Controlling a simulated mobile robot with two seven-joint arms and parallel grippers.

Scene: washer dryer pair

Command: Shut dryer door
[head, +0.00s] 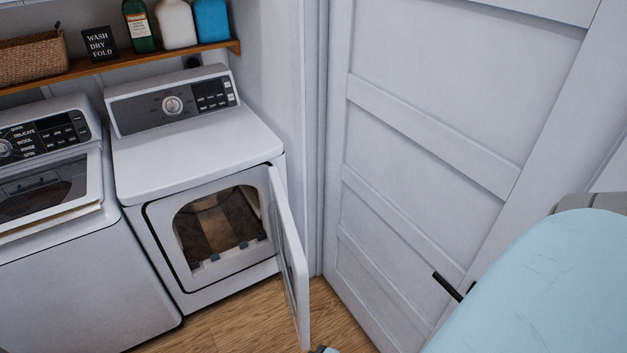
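The white dryer (195,152) stands left of the middle, with its control panel (172,104) at the back of its top. Its door (291,262) is hinged on the right side of the opening and stands wide open, swung out toward me. The dark drum (218,226) shows through the opening and looks empty. Neither of my grippers can be made out. A small dark piece with a bit of blue shows at the bottom edge, just beyond the door's lower end; I cannot tell what it is.
A washer (72,270) stands close on the dryer's left. A panelled white room door (420,140) with a black handle (447,286) is to the right. A light blue padded surface (545,285) fills the lower right. Some bare wood floor (250,325) lies before the dryer.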

